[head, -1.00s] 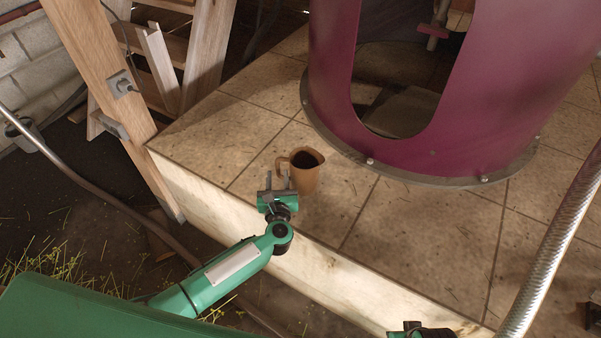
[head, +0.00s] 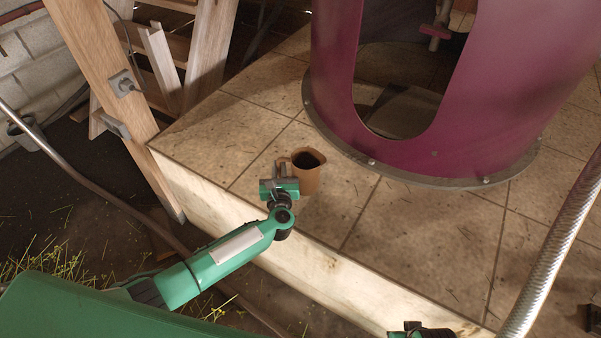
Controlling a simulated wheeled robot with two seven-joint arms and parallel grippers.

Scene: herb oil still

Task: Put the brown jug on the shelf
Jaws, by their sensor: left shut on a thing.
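The brown jug (head: 309,177) stands upright on the tiled platform, near its front edge, with its dark open mouth facing up and its handle on the left. My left gripper (head: 281,174) is at the jug's handle side and is shut on the handle; the fingers partly hide the handle. My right gripper (head: 410,328) shows only as a small green and black part at the bottom edge, and its fingers cannot be made out. I cannot make out a shelf for certain in this view.
The tiled platform (head: 400,226) has free room right of the jug. A large maroon still body (head: 332,75) with an opening stands behind it. A wooden ladder-like frame (head: 105,70) is at the left. A braided metal hose (head: 550,250) crosses at the right.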

